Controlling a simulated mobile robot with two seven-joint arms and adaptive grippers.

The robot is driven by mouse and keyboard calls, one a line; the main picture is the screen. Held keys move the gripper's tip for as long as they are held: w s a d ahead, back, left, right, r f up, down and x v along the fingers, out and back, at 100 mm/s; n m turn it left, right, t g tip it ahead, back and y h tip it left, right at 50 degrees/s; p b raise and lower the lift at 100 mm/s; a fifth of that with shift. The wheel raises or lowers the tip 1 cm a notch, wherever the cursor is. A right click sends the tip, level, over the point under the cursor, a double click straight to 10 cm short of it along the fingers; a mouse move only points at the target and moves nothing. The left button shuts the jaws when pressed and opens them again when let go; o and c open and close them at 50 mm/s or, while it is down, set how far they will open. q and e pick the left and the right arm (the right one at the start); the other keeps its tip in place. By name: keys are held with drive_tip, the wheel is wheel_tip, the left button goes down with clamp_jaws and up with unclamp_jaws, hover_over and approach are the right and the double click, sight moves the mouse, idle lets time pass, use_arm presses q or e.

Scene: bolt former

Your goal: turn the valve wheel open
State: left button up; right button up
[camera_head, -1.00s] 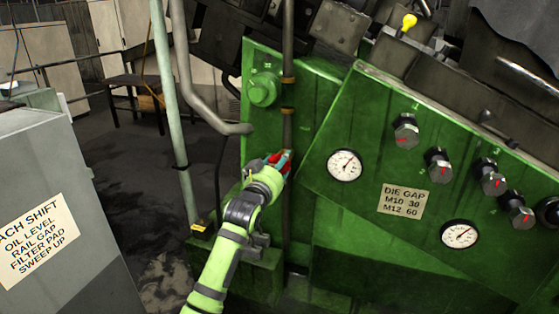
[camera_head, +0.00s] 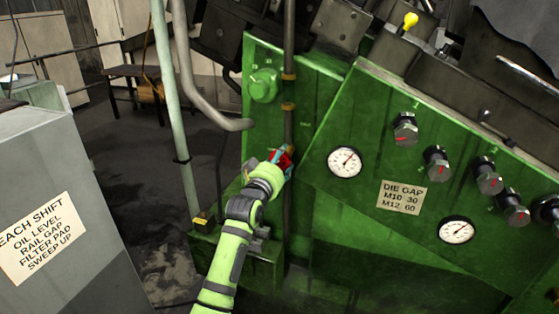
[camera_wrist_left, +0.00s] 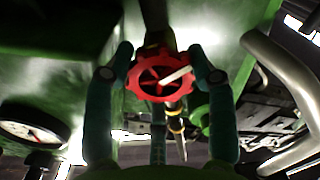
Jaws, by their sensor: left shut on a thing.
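The red valve wheel (camera_wrist_left: 147,86) shows in the left wrist view, with a pale pointer bar across its hub. In the head view only a bit of its red (camera_head: 284,160) shows beside the dark vertical pipe on the green machine. My left gripper (camera_wrist_left: 168,75) has its fingers on both sides of the wheel and is shut on its rim. In the head view the left gripper (camera_head: 277,160) largely hides the wheel. The right gripper is not in view.
The green machine panel carries gauges (camera_head: 344,162), black knobs (camera_head: 405,129) and a die gap label (camera_head: 403,197). A grey cabinet (camera_head: 60,235) stands at the left. A pale green post (camera_head: 172,110) and a bent grey pipe (camera_head: 190,80) stand left of the machine.

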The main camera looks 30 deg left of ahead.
use_arm(q)
drive_tip(key=shift+d+f, duration=0.1)
drive_tip(key=shift+f, duration=0.55)
drive_tip(key=o, duration=1.1)
drive_tip(key=shift+o, duration=0.2)
drive_tip(key=shift+r, duration=0.3)
drive_tip(key=shift+s+d, duration=0.1)
drive_tip(key=shift+s, duration=0.4)
drive_tip(key=v, duration=0.6)
drive_tip(key=shift+s, duration=0.45)
